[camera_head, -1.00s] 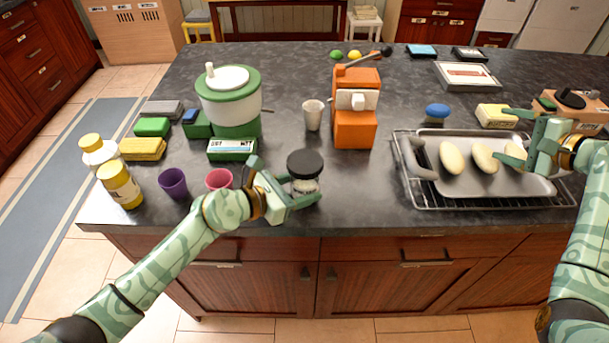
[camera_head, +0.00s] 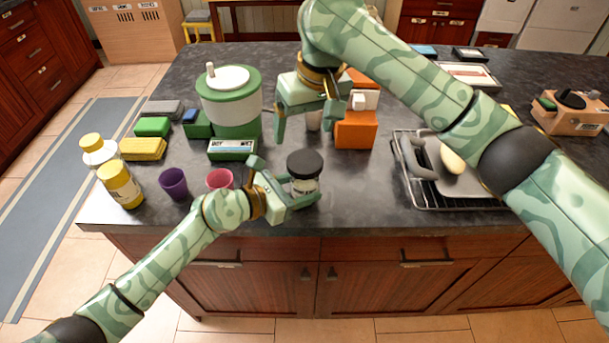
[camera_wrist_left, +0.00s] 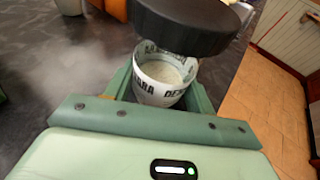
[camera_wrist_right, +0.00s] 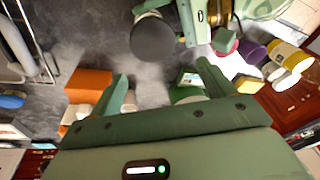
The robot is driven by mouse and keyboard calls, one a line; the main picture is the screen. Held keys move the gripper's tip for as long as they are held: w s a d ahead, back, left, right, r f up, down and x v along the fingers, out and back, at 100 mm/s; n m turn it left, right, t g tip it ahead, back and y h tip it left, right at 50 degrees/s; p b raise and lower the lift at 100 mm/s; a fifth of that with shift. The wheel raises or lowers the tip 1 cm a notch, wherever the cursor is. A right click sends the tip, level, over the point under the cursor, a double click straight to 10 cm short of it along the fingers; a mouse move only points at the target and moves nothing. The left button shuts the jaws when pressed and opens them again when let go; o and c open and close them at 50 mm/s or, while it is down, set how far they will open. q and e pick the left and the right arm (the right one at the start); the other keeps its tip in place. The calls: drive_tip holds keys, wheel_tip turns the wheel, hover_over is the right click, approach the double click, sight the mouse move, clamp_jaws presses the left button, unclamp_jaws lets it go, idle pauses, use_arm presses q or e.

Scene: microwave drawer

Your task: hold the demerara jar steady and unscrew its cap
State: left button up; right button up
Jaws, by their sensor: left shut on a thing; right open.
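The demerara jar (camera_head: 303,186) stands upright near the counter's front edge, with its wide black cap (camera_head: 305,164) on top. In the left wrist view the jar's glass body (camera_wrist_left: 162,82) shows its lettered label, with the cap (camera_wrist_left: 188,22) above it. My left gripper (camera_head: 286,190) is shut on the jar's body below the cap. My right gripper (camera_head: 304,122) is open and empty, fingers pointing down, behind and above the jar. In the right wrist view the cap (camera_wrist_right: 153,38) lies beyond the open fingers (camera_wrist_right: 160,85), apart from them.
A green and white canister (camera_head: 231,104) and an orange machine (camera_head: 355,130) stand behind the jar. A pink cup (camera_head: 219,179) and a purple cup (camera_head: 173,183) are left of my left gripper. A tray on a wire rack (camera_head: 428,185) lies to the right. Counter right of the jar is clear.

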sight(304, 162)
drive_tip(key=shift+s+f+n+h, duration=0.2)
drive_tip(key=shift+f+n+h, duration=0.15)
drive_tip(key=shift+h, duration=0.15)
drive_tip(key=shift+f, duration=3.7)
drive_tip(key=c, duration=0.9)
drive_tip(key=n, duration=0.3)
drive_tip(key=shift+c, duration=0.2)
drive_tip(key=n, duration=0.4)
drive_tip(key=shift+g+y, duration=0.3)
drive_tip(key=shift+g, duration=0.1)
drive_tip(key=n+g, duration=0.1)
drive_tip(key=n, duration=0.5)
drive_tip(key=shift+n, duration=0.35)
drive_tip(key=shift+s, duration=0.1)
drive_tip(key=shift+r, duration=0.15)
